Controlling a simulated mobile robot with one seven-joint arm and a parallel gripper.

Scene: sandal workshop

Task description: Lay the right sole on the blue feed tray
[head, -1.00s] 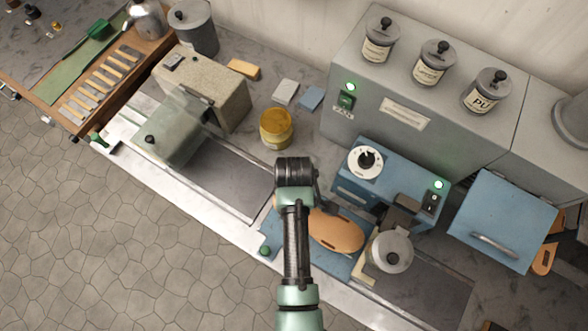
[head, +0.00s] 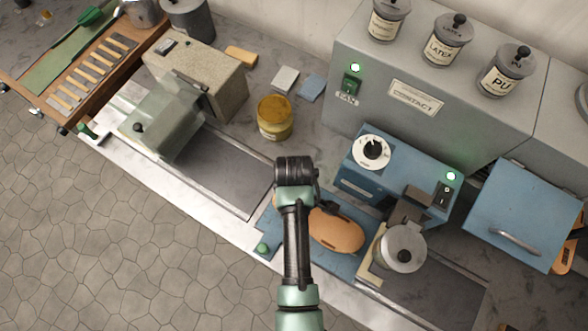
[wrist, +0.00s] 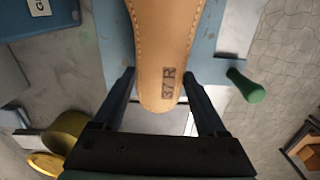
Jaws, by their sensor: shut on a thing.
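The right sole (wrist: 163,55) is tan leather with stitched edges and "37 R" stamped near its end, seen in the wrist view. My gripper (wrist: 159,76) is shut on that sole, one finger at each side edge near the stamped end. In the head view the sole (head: 337,232) shows to the right of my arm, which hides part of it; the gripper fingers are hidden there. The blue feed tray (head: 268,217) lies beneath the sole, and its blue surface shows in the wrist view (wrist: 204,58). I cannot tell whether the sole touches the tray.
A blue press with a dial (head: 372,151) stands just behind the tray. A metal pot (head: 403,247) is close on the right. A yellow jar (head: 275,118) stands behind left. A green knob (head: 263,249) sits at the tray's front edge. A dark belt (head: 226,175) lies left.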

